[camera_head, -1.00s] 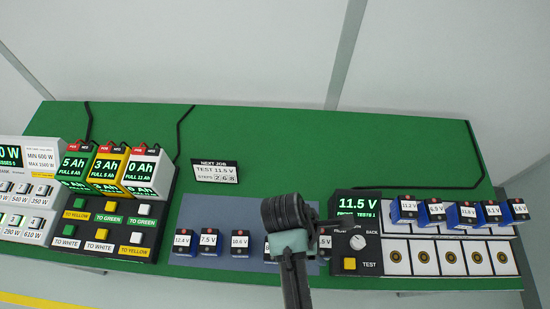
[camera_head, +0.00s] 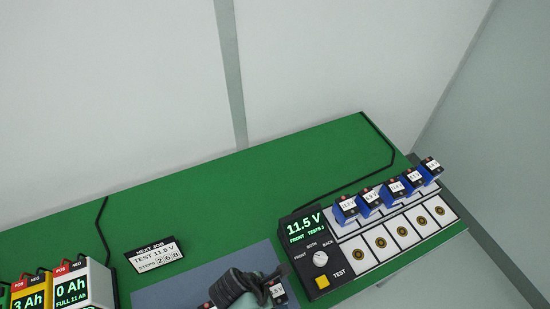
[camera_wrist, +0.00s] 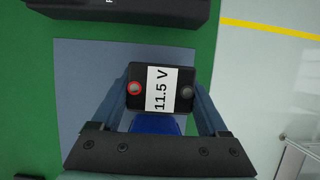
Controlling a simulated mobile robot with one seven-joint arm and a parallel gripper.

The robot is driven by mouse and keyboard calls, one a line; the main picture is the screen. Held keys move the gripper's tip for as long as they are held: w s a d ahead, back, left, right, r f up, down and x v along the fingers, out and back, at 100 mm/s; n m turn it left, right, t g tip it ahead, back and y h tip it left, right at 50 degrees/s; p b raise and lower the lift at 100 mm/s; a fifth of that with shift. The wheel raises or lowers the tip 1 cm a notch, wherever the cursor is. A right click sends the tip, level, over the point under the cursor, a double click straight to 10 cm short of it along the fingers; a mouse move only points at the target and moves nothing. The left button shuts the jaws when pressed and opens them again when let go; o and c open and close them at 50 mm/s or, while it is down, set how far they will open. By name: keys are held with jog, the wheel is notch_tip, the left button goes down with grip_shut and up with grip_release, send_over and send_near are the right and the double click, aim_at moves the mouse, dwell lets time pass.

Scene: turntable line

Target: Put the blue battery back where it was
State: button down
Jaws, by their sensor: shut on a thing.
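The blue battery (camera_wrist: 158,88) has a black top, a red-ringed terminal, a grey terminal and a white 11.5 V label. In the wrist view my gripper (camera_wrist: 162,100) is shut on it, one finger on each side. The blue-grey mat (camera_wrist: 85,75) lies below it; I cannot tell whether the battery touches the mat. In the head view my dark wrist covers part of the mat (camera_head: 192,285) and hides the fingers. A partly covered label shows just right of the wrist; I cannot tell whether it is the held battery's.
The tester (camera_head: 312,262) reads 11.5 V, right of the mat. Several blue batteries (camera_head: 345,208) stand in its back row, and its front slots (camera_head: 383,242) are empty. The job card (camera_head: 155,254) stands at left. The green bench (camera_head: 230,200) is clear behind the mat.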

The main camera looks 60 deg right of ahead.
jog(key=shift+f, duration=0.1)
grip_release()
jog(key=shift+f, duration=0.1)
jog(key=shift+r, duration=0.25)
jog(key=v, duration=1.2)
